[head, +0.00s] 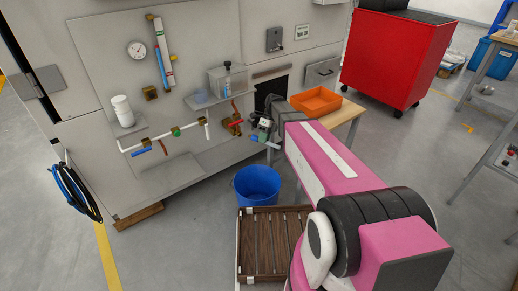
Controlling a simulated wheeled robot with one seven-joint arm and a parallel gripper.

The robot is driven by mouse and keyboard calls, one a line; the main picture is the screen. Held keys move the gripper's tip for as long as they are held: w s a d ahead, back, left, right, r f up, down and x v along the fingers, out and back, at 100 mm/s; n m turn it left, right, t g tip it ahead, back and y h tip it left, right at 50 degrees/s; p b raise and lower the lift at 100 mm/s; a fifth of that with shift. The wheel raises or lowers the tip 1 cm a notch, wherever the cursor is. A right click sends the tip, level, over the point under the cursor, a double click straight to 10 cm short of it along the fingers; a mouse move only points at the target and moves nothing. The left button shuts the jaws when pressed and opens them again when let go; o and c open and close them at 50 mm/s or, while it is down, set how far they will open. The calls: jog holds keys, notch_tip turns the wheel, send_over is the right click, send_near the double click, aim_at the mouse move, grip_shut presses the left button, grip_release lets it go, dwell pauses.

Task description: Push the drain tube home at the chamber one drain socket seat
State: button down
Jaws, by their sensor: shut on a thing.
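My gripper (263,134) is small in the head view, at the end of my pink arm, close to the chamber's front panel. It is shut on a short pale blue piece, which looks like the drain tube (272,145), lying roughly level. Just left of it, a brass fitting with a red handle (234,122) sits low on the chamber wall (190,165). I cannot tell which part is the drain socket seat, or whether the tube touches it. The fingertips are too small to see clearly.
A blue bucket (257,184) stands below on the floor, beside a slatted wooden crate (262,270). An orange tray (316,101) rests on a wooden table (349,112) right of my gripper. White piping (165,137) runs along the panel. A red cabinet (390,58) stands behind.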

jog(key=f+m+y, duration=0.1)
jog(key=a+f+m+y, duration=0.1)
jog(key=f+m, duration=0.1)
jog(key=a+f+m+t, duration=0.1)
jog(key=f, duration=0.1)
jog(key=shift+s+a+f+y, duration=0.2)
jog(key=shift+s+y, duration=0.05)
jog(key=shift+y, duration=0.15)
jog(key=shift+w+a, duration=0.55)
jog(key=shift+w, duration=0.25)
jog(key=shift+w+a, duration=0.5)
jog(key=shift+w, duration=0.3)
jog(key=shift+w+a, duration=0.55)
jog(key=shift+w, duration=0.25)
jog(key=shift+w+a, duration=0.45)
jog(key=shift+w, duration=0.25)
jog(key=shift+w+a, duration=0.45)
jog(key=shift+w, duration=0.25)
jog(key=c, duration=1)
grip_release()
jog(key=shift+o, duration=0.2)
jog(key=v, duration=1)
jog(key=shift+d+r, duration=0.15)
jog(key=shift+r, duration=0.2)
